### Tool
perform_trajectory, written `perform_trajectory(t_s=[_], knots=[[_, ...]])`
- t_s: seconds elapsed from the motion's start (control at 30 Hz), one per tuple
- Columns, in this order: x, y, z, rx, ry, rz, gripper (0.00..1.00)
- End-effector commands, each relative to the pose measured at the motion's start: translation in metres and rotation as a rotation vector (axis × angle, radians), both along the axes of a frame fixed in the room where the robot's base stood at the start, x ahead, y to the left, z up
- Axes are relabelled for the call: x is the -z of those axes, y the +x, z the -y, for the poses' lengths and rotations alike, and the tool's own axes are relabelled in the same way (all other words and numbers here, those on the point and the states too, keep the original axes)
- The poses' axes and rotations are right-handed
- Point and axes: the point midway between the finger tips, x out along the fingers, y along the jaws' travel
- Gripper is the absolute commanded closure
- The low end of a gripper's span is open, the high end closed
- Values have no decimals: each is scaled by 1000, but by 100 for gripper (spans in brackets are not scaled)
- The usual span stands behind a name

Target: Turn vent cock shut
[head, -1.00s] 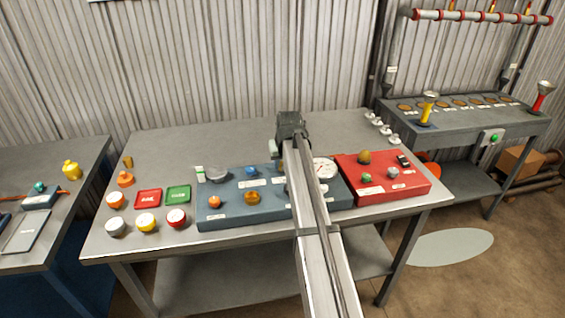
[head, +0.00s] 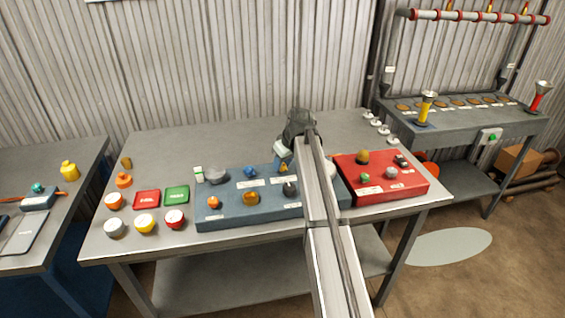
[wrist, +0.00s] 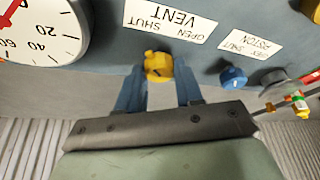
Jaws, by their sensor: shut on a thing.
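The vent cock (wrist: 158,66) is a small yellow knob on the blue-grey panel, beside a white label (wrist: 170,22) reading VENT, OPEN and SHUT, upside down in the wrist view. My gripper (wrist: 158,88) has its two blue fingers on either side of the cock and is shut on it. A nub of the knob points toward the label. In the head view my gripper (head: 284,166) reaches down at the back of the blue panel (head: 225,217), with a bit of yellow showing there. My arm hides part of the panel.
A dial gauge (wrist: 38,30) and a blue knob (wrist: 233,77) with its own label flank the cock. A red panel (head: 385,190) with small knobs stands to the right. Several buttons and red and green plates lie left. The table's back left is clear.

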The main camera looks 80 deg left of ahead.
Motion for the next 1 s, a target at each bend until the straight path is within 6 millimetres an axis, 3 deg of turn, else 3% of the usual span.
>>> perform_trajectory(t_s=[0.3,0.33,0.57,0.87,1.0], knots=[[0,0,0,-2,-1,1,95],[0,0,0,-2,-1,1,62],[0,0,0,-2,-1,1,40],[-1,0,1,-1,1,1,39],[-12,2,4,0,3,1,39]])
